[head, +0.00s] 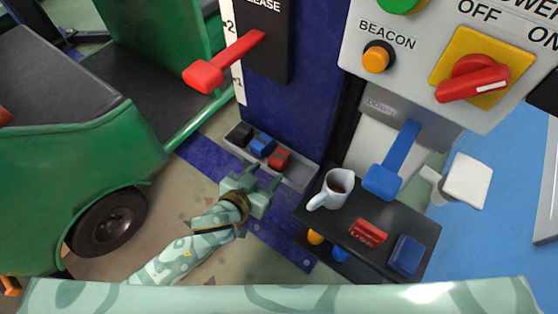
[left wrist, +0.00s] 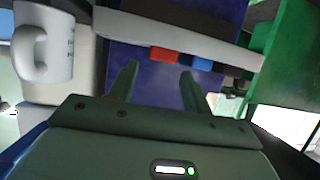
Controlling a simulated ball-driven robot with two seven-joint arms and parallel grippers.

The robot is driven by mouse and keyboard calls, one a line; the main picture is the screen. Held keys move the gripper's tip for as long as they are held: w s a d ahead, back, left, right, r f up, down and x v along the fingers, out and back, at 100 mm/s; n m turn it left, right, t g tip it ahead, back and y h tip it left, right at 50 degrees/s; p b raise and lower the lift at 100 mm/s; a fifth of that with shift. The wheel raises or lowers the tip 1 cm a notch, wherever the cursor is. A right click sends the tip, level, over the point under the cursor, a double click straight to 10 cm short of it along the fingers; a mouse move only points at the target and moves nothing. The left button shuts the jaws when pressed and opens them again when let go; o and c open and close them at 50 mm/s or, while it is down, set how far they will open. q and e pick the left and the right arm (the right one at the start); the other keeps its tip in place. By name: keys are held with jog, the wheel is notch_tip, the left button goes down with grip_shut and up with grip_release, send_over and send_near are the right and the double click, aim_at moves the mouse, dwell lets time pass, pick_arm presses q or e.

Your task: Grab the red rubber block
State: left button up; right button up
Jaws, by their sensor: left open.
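The red rubber block (head: 279,159) sits at the right of a row of blocks in a grey tray (head: 300,178) on the blue post. In the left wrist view the red block (left wrist: 163,54) shows just past the fingertips, partly behind the tray's edge. My left gripper (head: 262,177) is open and empty, just in front of and below the red block, apart from it. In the left wrist view its two fingers (left wrist: 158,72) stand wide apart, pointing towards the tray. My right gripper is in neither view.
A blue block (head: 262,146) and a black block (head: 240,134) share the tray. A black shelf (head: 325,217) to the right holds a white mug (head: 333,190), a red labelled item (head: 368,232) and a blue block (head: 407,254). A green vehicle (head: 70,180) stands left.

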aim_at(276, 160)
pick_arm(q)
jog(key=x, duration=0.3)
jog(key=shift+w+f+b, duration=0.1)
jog(key=shift+b, duration=0.2)
jog(key=b+x, duration=0.2)
jog(key=x, duration=0.3)
jog(key=shift+w, duration=0.25)
jog(key=shift+s+a+r, duration=0.1)
jog(key=shift+r, duration=0.1)
jog(key=c, duration=0.8)
